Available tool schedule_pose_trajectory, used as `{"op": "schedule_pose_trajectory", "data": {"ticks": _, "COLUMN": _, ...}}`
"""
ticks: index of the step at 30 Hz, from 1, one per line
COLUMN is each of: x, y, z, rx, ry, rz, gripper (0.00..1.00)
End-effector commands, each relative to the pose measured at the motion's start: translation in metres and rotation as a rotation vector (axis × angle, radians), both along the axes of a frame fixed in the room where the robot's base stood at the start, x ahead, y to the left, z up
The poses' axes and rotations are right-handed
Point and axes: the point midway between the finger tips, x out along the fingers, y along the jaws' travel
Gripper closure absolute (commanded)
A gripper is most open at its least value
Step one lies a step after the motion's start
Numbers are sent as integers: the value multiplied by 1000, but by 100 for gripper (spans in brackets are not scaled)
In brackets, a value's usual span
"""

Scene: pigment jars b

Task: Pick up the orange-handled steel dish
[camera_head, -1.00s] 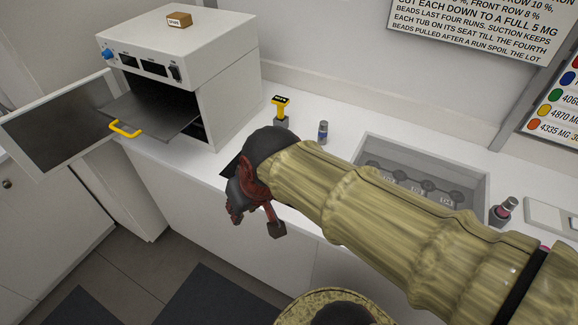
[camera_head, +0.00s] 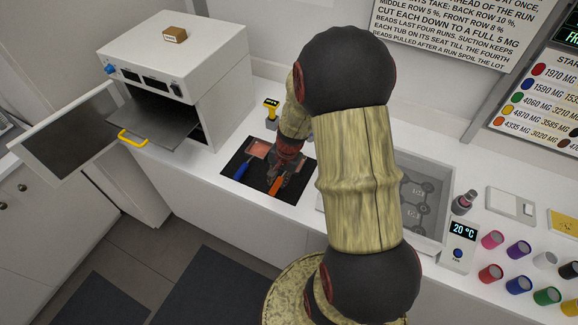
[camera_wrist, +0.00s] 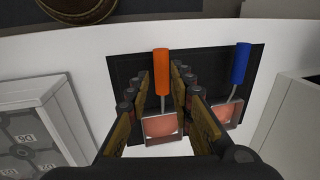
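The orange-handled steel dish lies on a black mat (camera_head: 232,166). Its orange handle (camera_head: 274,186) shows in the head view, with its pan mostly hidden by my gripper (camera_head: 286,170). In the wrist view its orange handle (camera_wrist: 161,72) and square, pinkish pan (camera_wrist: 163,127) appear between the fingers of my gripper (camera_wrist: 160,88). The fingers are spread, one on each side of the dish, with gaps visible. I cannot tell how far above the mat they are.
A blue-handled dish (camera_head: 241,171) lies on the same mat, close to the left in the head view. An oven (camera_head: 180,75) with its door open stands at the left. A sunken tray (camera_head: 438,190) and coloured jars (camera_head: 518,249) are to the right.

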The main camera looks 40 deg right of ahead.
Motion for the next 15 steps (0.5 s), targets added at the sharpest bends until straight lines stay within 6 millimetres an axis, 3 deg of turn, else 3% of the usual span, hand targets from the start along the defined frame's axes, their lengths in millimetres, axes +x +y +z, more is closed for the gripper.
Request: {"op": "schedule_pose_trajectory", "data": {"ticks": 15, "x": 15, "y": -5, "z": -56, "rx": 1, "ry": 2, "rz": 3, "gripper": 77}}
